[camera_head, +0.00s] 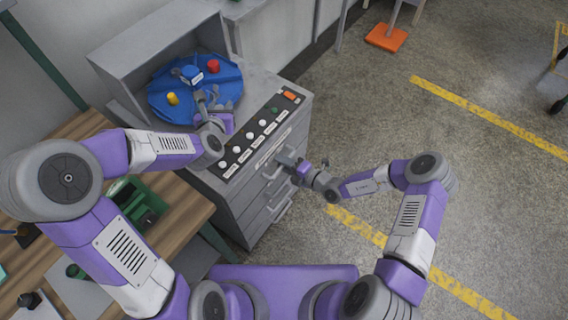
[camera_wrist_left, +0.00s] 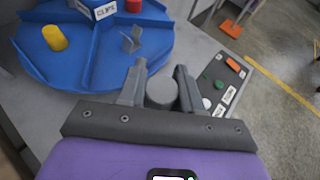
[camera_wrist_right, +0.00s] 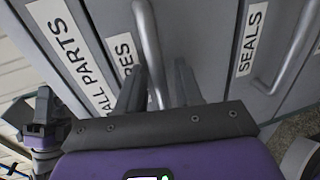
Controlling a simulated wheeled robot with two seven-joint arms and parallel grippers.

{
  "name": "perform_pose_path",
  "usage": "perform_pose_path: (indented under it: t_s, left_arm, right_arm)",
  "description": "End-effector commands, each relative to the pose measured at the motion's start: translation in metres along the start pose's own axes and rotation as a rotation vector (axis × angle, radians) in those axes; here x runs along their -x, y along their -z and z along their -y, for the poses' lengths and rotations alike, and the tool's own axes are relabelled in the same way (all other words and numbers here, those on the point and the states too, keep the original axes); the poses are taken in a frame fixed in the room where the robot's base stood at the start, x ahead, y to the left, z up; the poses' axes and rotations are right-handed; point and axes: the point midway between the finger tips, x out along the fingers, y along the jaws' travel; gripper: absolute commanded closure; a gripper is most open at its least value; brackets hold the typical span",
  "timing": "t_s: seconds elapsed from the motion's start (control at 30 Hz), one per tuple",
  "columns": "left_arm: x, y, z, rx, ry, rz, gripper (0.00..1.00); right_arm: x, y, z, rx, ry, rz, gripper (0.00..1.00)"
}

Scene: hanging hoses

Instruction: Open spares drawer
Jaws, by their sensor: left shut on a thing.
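The spares drawer is the middle one of three labelled fronts in the right wrist view; its label (camera_wrist_right: 124,55) is partly hidden by a finger, leaving "RES". Its bar handle (camera_wrist_right: 148,40) runs down between the fingers of my right gripper (camera_wrist_right: 160,88). Those fingers stand apart around the handle. In the head view my right gripper (camera_head: 287,164) is at the grey drawer cabinet's front (camera_head: 245,215). My left gripper (camera_wrist_left: 160,85) is shut on a grey cylindrical knob (camera_wrist_left: 161,92) beside the blue turntable (camera_wrist_left: 70,70).
The "SMALL PARTS" label (camera_wrist_right: 70,50) and "SEALS" label (camera_wrist_right: 252,38) mark the neighbouring drawers. A black panel with buttons (camera_head: 258,135) lies along the cabinet top. A wooden bench (camera_head: 180,205) stands at the left.

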Motion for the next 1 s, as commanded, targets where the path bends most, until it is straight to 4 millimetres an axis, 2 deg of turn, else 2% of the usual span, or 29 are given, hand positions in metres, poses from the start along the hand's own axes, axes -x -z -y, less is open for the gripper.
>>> perform_pose_path:
  t_s: [0.13, 0.3, 0.37, 0.77, 0.87, 1.0]
  left_arm:
    - [0.000, 0.000, 0.000, 0.000, 0.000, 0.000, 0.95]
    - [0.000, 0.000, 0.000, 0.000, 0.000, 0.000, 0.95]
    - [0.000, 0.000, 0.000, 0.000, 0.000, 0.000, 0.95]
    - [0.001, -0.002, 0.000, 0.000, 0.000, 0.000, 0.95]
    - [0.002, -0.006, 0.000, 0.000, 0.000, 0.000, 0.95]
    - [0.006, -0.014, 0.000, 0.000, 0.000, 0.000, 0.95]
  right_arm:
    - [0.000, 0.000, 0.000, 0.000, 0.000, 0.000, 0.66]
    - [0.000, 0.000, 0.000, 0.000, 0.000, 0.000, 0.92]
    - [0.001, 0.000, 0.000, 0.000, 0.000, 0.000, 1.00]
    - [0.004, 0.000, 0.001, 0.000, 0.001, 0.000, 1.00]
    - [0.013, -0.001, 0.002, -0.001, 0.003, 0.001, 1.00]
    - [0.034, -0.001, 0.005, -0.003, 0.003, 0.003, 1.00]
